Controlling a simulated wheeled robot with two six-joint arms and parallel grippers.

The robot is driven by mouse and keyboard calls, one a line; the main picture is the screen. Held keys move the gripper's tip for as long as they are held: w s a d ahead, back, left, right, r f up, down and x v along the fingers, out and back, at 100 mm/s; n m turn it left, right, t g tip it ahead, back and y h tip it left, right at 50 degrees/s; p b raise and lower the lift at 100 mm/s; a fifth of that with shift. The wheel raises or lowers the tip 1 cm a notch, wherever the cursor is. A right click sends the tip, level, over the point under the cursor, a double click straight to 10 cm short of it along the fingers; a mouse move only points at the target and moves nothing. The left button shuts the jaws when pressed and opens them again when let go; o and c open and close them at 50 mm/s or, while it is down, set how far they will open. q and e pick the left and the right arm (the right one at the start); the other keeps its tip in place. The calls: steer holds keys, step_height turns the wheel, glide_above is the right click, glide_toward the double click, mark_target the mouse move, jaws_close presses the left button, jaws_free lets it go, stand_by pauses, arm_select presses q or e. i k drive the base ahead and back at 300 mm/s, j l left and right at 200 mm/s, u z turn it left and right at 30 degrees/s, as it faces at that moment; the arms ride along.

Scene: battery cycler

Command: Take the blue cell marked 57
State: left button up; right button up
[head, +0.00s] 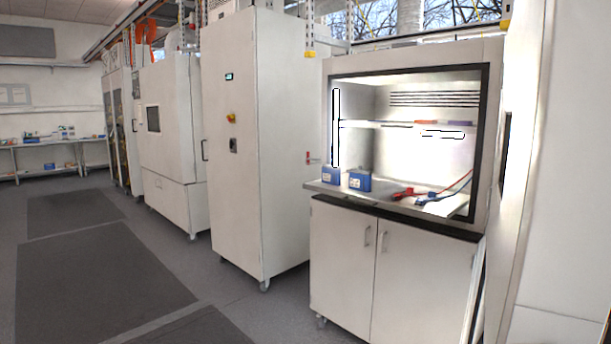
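Two blue cells stand upright in the open lit chamber of the white cabinet at right, on its floor panel near the front left. The left cell (331,175) is closest to the chamber's left wall. The right cell (359,181) stands just beside it. Each has a pale label on its front, too small to read, so I cannot tell which one is marked 57. Neither of my grippers shows in the head view.
Red clamps (404,192) and blue clamps (424,200) with cables lie right of the cells. Below are closed cabinet doors (345,250). A tall white cabinet (255,150) stands to the left. Grey floor (105,260) at left is clear.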

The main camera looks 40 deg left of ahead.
mark_target(330, 176)
steer(key=i+j+u, duration=0.35)
steer(key=i+j, duration=0.15)
steer(key=j, duration=0.2)
steer(key=i+j+u, duration=0.4)
steer(key=i+j, duration=0.2)
